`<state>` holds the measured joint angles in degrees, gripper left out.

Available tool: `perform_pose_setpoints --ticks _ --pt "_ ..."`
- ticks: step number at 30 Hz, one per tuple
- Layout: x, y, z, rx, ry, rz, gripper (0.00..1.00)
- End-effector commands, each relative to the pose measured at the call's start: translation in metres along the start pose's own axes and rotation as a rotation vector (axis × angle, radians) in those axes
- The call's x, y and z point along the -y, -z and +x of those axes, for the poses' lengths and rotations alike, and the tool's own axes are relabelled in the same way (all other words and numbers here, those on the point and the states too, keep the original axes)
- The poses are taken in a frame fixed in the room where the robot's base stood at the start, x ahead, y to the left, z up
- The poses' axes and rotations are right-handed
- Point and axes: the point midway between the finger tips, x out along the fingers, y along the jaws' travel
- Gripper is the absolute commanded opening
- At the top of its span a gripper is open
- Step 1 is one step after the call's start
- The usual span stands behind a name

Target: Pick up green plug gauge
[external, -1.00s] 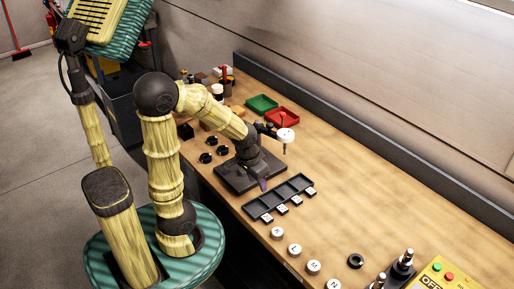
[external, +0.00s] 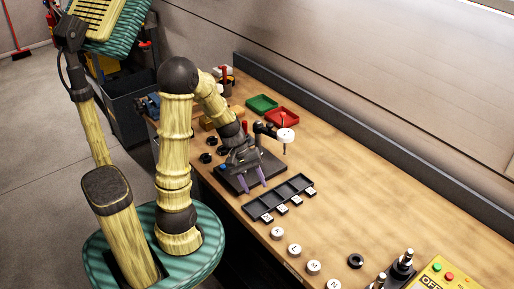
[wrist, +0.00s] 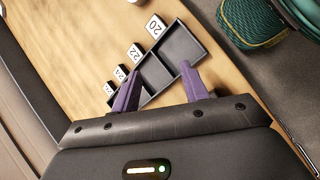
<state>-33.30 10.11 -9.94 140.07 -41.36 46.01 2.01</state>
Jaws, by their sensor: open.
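I cannot make out a green plug gauge in either view. My gripper (external: 253,183) is open and empty, its two purple fingers pointing down beside the dark base of the dial stand in the external view. In the wrist view, my gripper (wrist: 160,68) has its fingers apart over the black compartment tray (wrist: 181,45). The compartments visible there look empty. The tray (external: 280,197) lies just to the right of the fingers in the external view. A red upright piece (external: 245,127) shows behind the gripper; my arm hides part of the area around it.
The dial stand carries a white dial (external: 285,135). Green (external: 262,103) and red (external: 288,118) bins sit at the back. Small black round pieces (external: 206,157) stand left of the stand. Lettered white discs (external: 295,249) line the front edge. The right-hand middle is clear.

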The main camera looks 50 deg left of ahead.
Motion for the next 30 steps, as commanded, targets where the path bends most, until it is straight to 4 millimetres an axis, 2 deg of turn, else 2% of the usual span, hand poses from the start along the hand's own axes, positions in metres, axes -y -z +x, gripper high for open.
perform_pose_setpoints --ticks 8,12,16,20,24,30 --pt "-0.014 0.042 -0.021 0.137 -0.372 -0.466 0.45" --pt "-0.017 0.075 -0.044 0.186 -0.593 -0.676 0.45" --pt "-0.010 0.112 -0.072 0.216 -0.818 -0.860 0.45" --pt "0.009 0.150 -0.106 0.232 -1.059 -1.029 0.45" --pt "0.040 0.186 -0.141 0.232 -1.300 -1.173 0.45" --pt "0.085 0.218 -0.178 0.212 -1.552 -1.301 0.45"
